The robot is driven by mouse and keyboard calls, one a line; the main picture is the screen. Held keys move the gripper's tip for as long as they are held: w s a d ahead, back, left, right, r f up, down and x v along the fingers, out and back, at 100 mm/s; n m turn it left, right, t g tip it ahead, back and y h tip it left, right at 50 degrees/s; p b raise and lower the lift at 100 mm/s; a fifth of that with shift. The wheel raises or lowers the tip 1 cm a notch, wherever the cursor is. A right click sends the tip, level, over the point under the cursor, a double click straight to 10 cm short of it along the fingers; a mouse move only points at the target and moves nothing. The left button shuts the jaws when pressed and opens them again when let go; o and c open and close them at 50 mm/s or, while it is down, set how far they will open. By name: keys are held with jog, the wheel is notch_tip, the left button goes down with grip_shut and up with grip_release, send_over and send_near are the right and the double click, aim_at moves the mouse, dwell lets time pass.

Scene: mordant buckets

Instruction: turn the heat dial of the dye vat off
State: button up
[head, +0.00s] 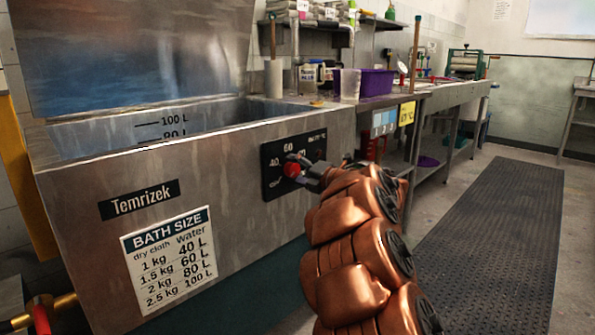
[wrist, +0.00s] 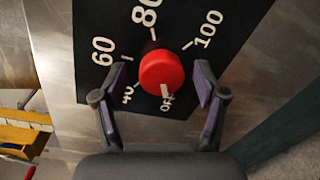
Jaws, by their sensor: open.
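The heat dial is a red round knob (wrist: 161,70) on a black panel (wrist: 105,22) marked OFF, 40, 60, 80 and 100. A white mark on the knob's lower edge points at the OFF label in the wrist view. In the head view the knob (head: 291,170) sits on the front of the steel dye vat (head: 245,200). My gripper (wrist: 160,80) is open, with one purple-padded finger on each side of the knob and a visible gap to it on both sides. In the head view my gripper (head: 304,170) reaches the panel from the right and hides part of it.
A counter (head: 440,95) with a purple tub (head: 376,83) runs off to the right. A dark floor mat (head: 490,230) lies clear at right.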

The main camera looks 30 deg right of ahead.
jog(key=shift+s+d, duration=0.2)
jog(key=shift+s, duration=0.35)
jog(key=v, duration=1)
jog(key=shift+s, duration=0.45)
